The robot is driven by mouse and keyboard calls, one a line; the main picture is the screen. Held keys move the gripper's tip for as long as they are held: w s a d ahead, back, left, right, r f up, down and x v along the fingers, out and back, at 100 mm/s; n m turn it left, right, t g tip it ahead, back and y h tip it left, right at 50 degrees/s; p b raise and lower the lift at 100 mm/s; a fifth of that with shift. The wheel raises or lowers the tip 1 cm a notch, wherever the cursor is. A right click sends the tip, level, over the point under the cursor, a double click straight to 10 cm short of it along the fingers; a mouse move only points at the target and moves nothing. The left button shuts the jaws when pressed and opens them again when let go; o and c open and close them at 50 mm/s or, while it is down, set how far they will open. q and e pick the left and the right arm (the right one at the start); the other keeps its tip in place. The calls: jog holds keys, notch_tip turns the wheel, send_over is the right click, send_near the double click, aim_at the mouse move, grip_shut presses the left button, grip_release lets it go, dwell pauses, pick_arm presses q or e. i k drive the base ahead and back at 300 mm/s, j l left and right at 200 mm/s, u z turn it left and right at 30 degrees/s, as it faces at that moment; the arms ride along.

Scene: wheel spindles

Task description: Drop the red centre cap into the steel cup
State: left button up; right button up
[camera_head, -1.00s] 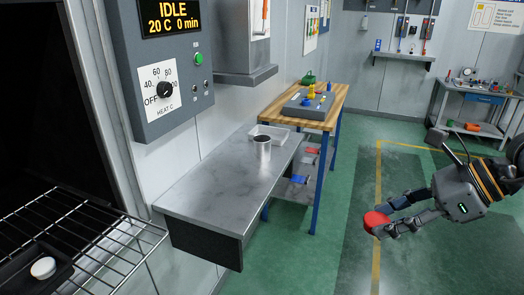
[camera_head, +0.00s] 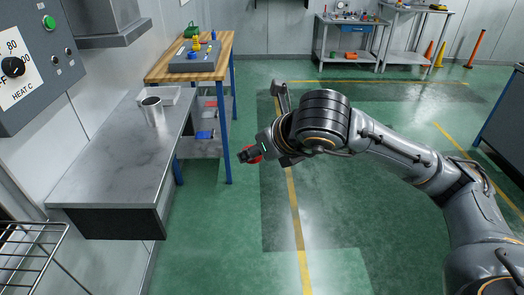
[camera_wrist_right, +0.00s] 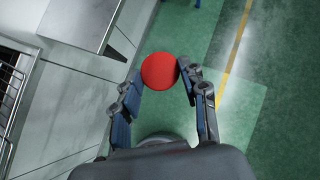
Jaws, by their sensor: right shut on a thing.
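The red centre cap (camera_wrist_right: 159,71) is a round red disc between the fingertips of my right gripper (camera_wrist_right: 158,78) in the right wrist view. In the head view my right gripper (camera_head: 250,156) is shut on the cap (camera_head: 255,157), which is mostly hidden behind the fingers. It is in the air over the green floor, to the right of the steel bench. The steel cup (camera_head: 153,111) stands upright on the bench, up and left of the gripper and apart from it. My left gripper is not in view.
A wooden-topped table (camera_head: 160,70) holds a grey block with coloured parts. A wire rack (camera_head: 30,250) is at lower left. The floor right of the bench is open.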

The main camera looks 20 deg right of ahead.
aim_at(158, 123)
jog(key=i+l, duration=0.75)
jog(key=i, duration=0.2)
jog(key=i+u, duration=0.1)
jog(key=u, duration=0.3)
jog(key=l+u, duration=0.15)
jog(key=u, duration=0.2)
jog(key=i+l+u, duration=0.1)
jog(key=u, duration=0.3)
jog(key=l+u, duration=0.1)
jog(key=u, duration=0.25)
